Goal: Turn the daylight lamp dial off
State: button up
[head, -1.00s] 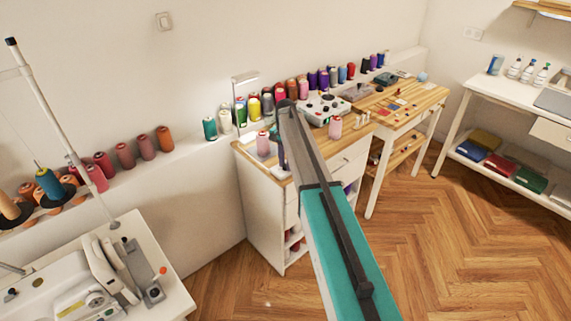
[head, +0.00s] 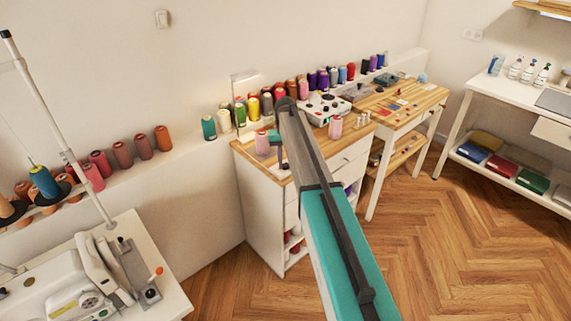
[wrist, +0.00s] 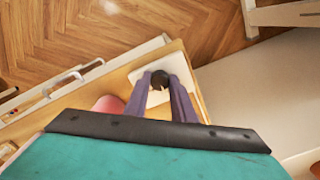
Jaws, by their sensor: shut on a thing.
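The daylight lamp (head: 243,76) stands at the back left of the white cabinet's wooden top in the head view. In the wrist view, its dial is a small dark round knob (wrist: 159,77) on a white base plate (wrist: 183,67). My gripper (wrist: 161,84) has its two purple fingers shut on the dial, one on each side. In the head view my arm hides much of the gripper and the dial. I cannot tell from the lamp head whether it is lit.
A white device (head: 322,107) with knobs sits behind. Several spools line the wall ledge. The wooden floor (head: 440,245) at right is clear.

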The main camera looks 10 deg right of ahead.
aim_at(286, 164)
jog(key=n+b, duration=0.1)
jog(key=n, duration=0.9)
jog(key=shift+w, duration=0.1)
jog(key=shift+n, duration=0.4)
jog(key=o, duration=1.1)
jog(key=shift+c, duration=0.2)
jog(key=shift+d+r+b, duration=0.1)
jog(key=shift+r+b, duration=0.1)
jog(key=shift+b, duration=0.1)
notch_tip(286, 164, up, 14)
jog(key=b, duration=0.2)
jog(key=shift+f+b, duration=0.25)
jog(key=shift+b, duration=0.1)
